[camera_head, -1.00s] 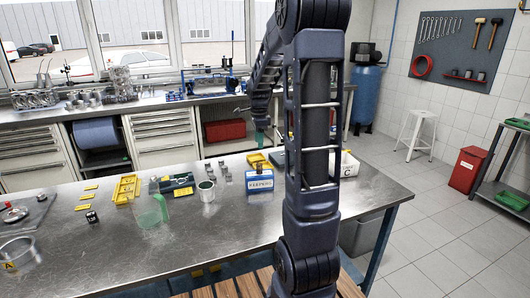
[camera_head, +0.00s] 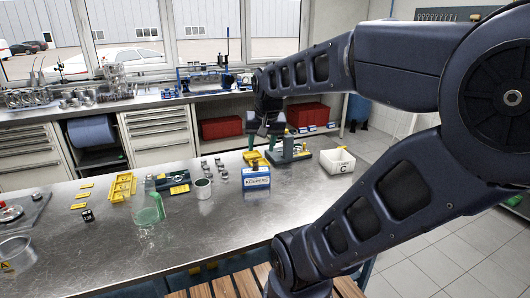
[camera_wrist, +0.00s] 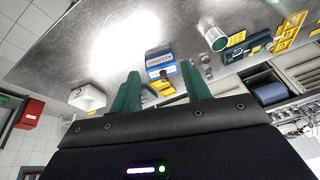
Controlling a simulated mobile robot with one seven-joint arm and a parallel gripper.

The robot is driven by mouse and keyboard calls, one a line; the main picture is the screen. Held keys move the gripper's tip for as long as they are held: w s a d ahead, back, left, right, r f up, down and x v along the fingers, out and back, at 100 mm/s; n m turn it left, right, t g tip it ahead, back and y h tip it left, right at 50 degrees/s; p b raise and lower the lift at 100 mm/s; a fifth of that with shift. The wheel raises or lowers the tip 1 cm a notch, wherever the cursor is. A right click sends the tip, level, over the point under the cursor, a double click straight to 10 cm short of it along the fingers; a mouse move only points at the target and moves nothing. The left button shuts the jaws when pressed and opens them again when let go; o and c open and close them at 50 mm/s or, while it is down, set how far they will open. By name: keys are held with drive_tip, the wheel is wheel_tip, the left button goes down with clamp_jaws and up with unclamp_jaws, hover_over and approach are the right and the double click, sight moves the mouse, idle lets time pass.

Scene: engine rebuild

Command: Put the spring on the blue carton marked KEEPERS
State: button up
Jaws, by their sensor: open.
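The blue carton marked KEEPERS (camera_head: 257,184) stands upright on the steel bench. It also shows between and beyond the fingertips in the wrist view (camera_wrist: 158,58). My gripper (camera_head: 266,134) is open above the far side of the bench, behind the carton. Its two green fingers stand apart in the wrist view (camera_wrist: 160,74), and I see nothing clamped between them. I cannot pick out the spring with certainty. Several small grey metal parts (camera_head: 219,170) stand left of the carton, too small to identify.
The bench front is clear.

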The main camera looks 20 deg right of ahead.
drive_tip(key=s+n, duration=0.3)
drive_tip(key=s, duration=0.1)
drive_tip(key=shift+a+f+t, duration=0.3)
drive_tip(key=shift+a+f, duration=0.05)
drive_tip(key=shift+f, duration=0.05)
